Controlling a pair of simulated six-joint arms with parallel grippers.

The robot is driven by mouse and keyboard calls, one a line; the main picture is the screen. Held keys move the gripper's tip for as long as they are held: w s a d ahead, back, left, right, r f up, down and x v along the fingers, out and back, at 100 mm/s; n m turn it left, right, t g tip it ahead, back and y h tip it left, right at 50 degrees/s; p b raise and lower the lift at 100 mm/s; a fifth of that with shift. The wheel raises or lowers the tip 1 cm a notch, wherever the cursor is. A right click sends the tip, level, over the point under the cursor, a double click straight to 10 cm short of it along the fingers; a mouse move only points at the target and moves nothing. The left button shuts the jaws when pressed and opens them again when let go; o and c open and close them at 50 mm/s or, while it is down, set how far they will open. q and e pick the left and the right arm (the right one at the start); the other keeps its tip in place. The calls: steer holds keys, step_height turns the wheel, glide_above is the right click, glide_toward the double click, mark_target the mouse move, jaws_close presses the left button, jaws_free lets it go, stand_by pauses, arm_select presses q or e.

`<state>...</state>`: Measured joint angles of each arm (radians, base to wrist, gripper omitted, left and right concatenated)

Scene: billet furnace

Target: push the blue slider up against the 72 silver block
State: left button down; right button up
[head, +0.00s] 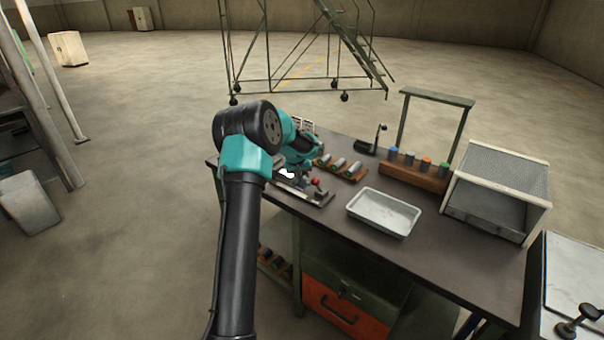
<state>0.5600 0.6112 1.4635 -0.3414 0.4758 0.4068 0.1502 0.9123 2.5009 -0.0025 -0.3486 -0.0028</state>
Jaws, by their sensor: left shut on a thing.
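My left gripper (290,175) is low over the left end of the workbench, at the left end of a flat grey fixture (318,199) with a red knob (315,182). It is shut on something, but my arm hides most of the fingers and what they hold. I cannot make out the blue slider or the 72 silver block at the fixture. Several silver cylinders (338,164) lie in a wooden rack just behind it; no number is readable on them. My right gripper is not in view.
A metal tray (353,207) stands right of the fixture on the dark workbench (455,262). Behind it, a wooden block (425,180) holds several pieces with coloured tops. A mesh-topped furnace box (509,170) stands at the right end. The bench front is clear.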

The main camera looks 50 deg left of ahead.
arm_select(q)
steer(key=shift+s+a, duration=0.15)
steer(key=shift+a, duration=0.7)
steer(key=shift+s+a, duration=0.15)
steer(key=shift+a, duration=0.7)
steer(key=c, duration=0.8)
jaws_free()
steer(key=shift+r, duration=0.1)
steer(key=v, duration=1.7)
steer(key=shift+r, duration=0.1)
